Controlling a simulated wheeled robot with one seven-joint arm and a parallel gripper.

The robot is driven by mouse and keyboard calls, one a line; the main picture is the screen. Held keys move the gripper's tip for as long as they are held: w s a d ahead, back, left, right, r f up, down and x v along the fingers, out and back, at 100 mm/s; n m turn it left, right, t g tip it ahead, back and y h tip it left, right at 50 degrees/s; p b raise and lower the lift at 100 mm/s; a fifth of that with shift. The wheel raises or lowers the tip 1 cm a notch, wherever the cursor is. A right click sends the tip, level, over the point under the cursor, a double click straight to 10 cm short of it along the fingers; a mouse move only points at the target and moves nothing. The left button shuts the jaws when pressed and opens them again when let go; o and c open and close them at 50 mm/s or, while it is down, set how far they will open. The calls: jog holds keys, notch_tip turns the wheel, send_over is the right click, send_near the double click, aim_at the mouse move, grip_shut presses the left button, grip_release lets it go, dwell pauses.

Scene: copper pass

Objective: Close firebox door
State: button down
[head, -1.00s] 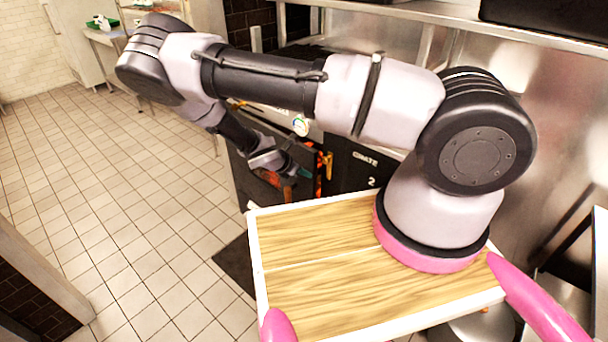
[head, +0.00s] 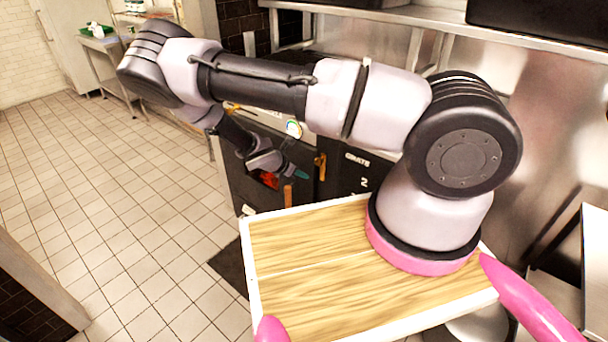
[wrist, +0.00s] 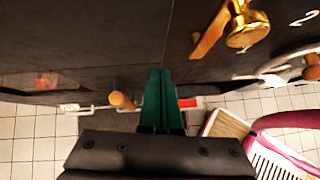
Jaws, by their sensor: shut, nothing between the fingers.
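The firebox door (head: 240,182) is a dark panel with a small glowing window and a wooden handle (head: 288,195). It now looks flush or nearly flush with the stove front; no glowing gap shows at its right edge. A brass latch (head: 320,166) sits right of that edge. My gripper (head: 302,174) is shut and empty in front of the door, near its right side. In the wrist view, the green fingertips of my gripper (wrist: 160,74) are together, close to or touching the dark front. The wooden handle (wrist: 122,101) is just left of them, and the brass latch (wrist: 225,30) upper right.
A dark panel marked "GRATE 2" (head: 362,170) is right of the door. My wooden-topped base stands close in front of the stove. A dark mat (head: 230,266) lies on the floor. The tiled floor (head: 110,190) to the left is clear.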

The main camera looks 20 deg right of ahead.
jog(key=s+f+v, duration=0.1)
jog(key=v, duration=1)
jog(key=s+d+r+m+g+y, duration=0.1)
jog(key=d+r+m+y, duration=0.1)
jog(key=r+m, duration=0.6)
jog(key=s+d+r+m+y, duration=0.1)
jog(key=r+m+y, duration=0.25)
jog(key=r, duration=0.95)
jog(key=s+d+r+m+g+y, duration=0.1)
jog(key=s+d+r+m+y, duration=0.1)
jog(key=r+m, duration=0.6)
jog(key=s+d+r+m+t+y, duration=0.1)
jog(key=s+d+r+m+t, duration=0.1)
jog(key=s+r+m, duration=0.2)
jog(key=s+d+r+m+t+y, duration=0.1)
jog(key=s+d+r+m+t, duration=0.2)
jog(key=s+r, duration=0.8)
notch_tip(320, 180, up, 6)
jog(key=shift+s+r+m, duration=0.1)
jog(key=shift+s+m, duration=0.15)
jog(key=shift+m, duration=0.3)
jog(key=shift+y, duration=0.25)
